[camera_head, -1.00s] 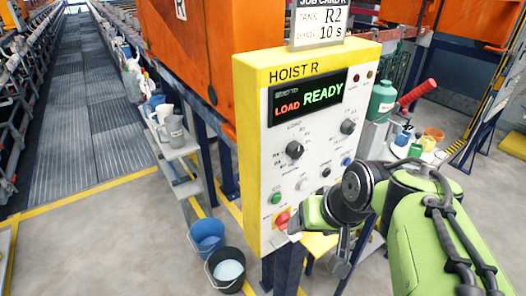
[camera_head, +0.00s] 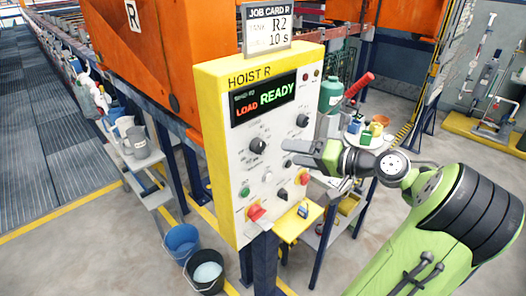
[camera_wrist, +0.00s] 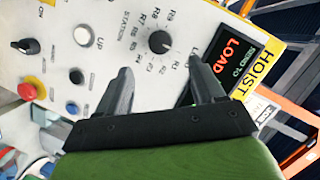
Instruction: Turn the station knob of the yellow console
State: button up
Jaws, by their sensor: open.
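The yellow console (camera_head: 205,105) with a white panel stands in the middle of the head view, its display reading LOAD and READY. The station knob (camera_head: 258,145) is a round black knob below the display. In the wrist view the station knob (camera_wrist: 160,41) shows ringed by R labels, with a STATION label beside it. I cannot tell its setting surely. My gripper (camera_head: 288,154) is right of the knob in front of the panel, apart from it. In the wrist view both fingers of my gripper (camera_wrist: 160,72) are spread and empty, with the knob beyond and between them.
Another black knob (camera_head: 303,120) sits at the panel's upper right. A green button (camera_head: 245,192) and a red button (camera_head: 255,213) are low on the panel. Buckets (camera_head: 181,240) stand on the floor to the left. An orange housing (camera_head: 150,50) rises behind.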

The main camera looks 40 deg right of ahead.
aim_at(261, 147)
jog(key=x, duration=0.9)
jog(key=shift+w+f+b, duration=0.1)
jog(key=shift+b, duration=0.25)
jog(key=shift+c, duration=0.5)
jog(key=c, duration=1)
